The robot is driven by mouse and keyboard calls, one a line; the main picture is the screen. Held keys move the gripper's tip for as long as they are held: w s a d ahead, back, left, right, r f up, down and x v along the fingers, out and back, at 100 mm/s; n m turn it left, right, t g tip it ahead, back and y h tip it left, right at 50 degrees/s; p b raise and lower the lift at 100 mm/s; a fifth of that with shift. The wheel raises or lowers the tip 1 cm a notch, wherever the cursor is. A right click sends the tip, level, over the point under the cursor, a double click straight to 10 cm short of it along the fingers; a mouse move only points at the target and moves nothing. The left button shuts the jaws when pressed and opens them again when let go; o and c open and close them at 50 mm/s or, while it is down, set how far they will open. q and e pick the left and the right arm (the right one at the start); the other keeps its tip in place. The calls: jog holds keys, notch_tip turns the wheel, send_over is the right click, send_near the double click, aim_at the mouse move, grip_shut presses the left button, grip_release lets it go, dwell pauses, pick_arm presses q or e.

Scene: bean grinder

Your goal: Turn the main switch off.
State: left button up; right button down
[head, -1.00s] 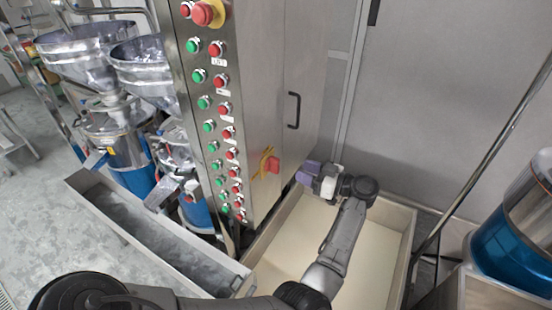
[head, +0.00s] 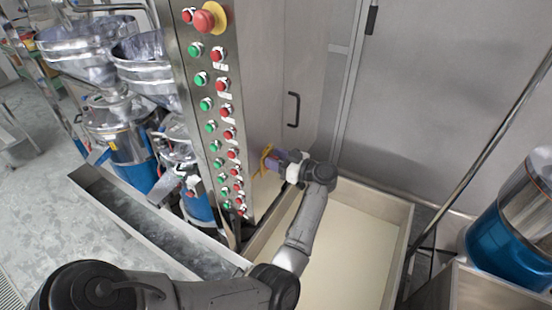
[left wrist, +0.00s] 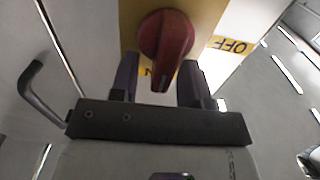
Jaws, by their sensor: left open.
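The main switch (left wrist: 166,42) is a red rotary knob on a yellow plate (left wrist: 212,16) on the cabinet's side. In the left wrist view its handle points down toward the gripper, near a partly hidden label. An OFF label (left wrist: 232,45) is to the right. My left gripper (left wrist: 158,66) is open, its purple fingers on either side of the knob's lower part; contact cannot be told. In the head view the left gripper (head: 276,160) is at the yellow plate (head: 265,159) and hides most of the red knob. My right gripper is not in view.
The steel cabinet (head: 255,75) carries columns of green and red buttons and a large red emergency button (head: 204,20). A black door handle (head: 293,109) is close above the gripper. A cream-floored open bin (head: 340,250) lies below the arm. Grinders stand at left.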

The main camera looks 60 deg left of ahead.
aim_at(264, 167)
pick_arm(q)
grip_shut()
jog(key=shift+n, duration=0.3)
jog(key=f+n+b, duration=0.1)
jog(key=n+b, duration=0.4)
jog(key=s+d+n+b, duration=0.1)
jog(key=n+b, duration=0.4)
jog(key=s+f+n+b, duration=0.1)
jog(key=n+b, duration=0.4)
jog(key=shift+s+d+f, duration=0.15)
jog(key=shift+d+f, duration=0.05)
jog(key=shift+f, duration=0.15)
jog(key=shift+n+b, duration=1.2)
jog(key=shift+b, duration=0.4)
